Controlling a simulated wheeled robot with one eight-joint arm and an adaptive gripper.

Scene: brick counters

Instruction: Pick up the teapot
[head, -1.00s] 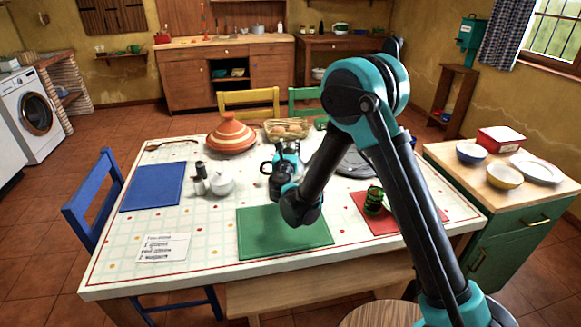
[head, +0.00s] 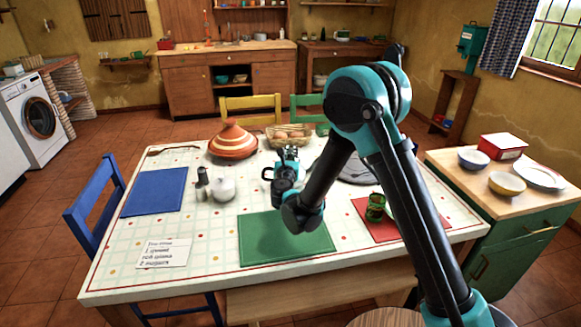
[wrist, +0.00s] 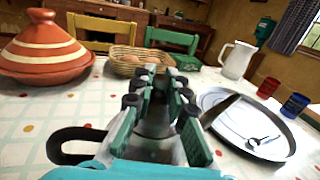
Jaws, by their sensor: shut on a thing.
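My gripper (head: 287,156) is over the middle of the table, beyond the green mat. In the wrist view my gripper (wrist: 160,88) has its two fingers closed around a dark, greyish body, most of which they hide. A black loop handle sticks out to the left of the fingers in the wrist view, and I take it for the teapot (wrist: 68,135). In the head view the teapot (head: 266,173) shows only as this small dark handle beside the gripper. I cannot tell whether its base touches the table.
A striped tagine (head: 233,143) and an egg basket (head: 289,137) stand behind. A white pot (head: 224,189) and dark shaker (head: 202,176) are to the left. A round tray (wrist: 262,135) with cutlery lies right, near a white jug (wrist: 238,60). The green mat (head: 285,240) is bare.

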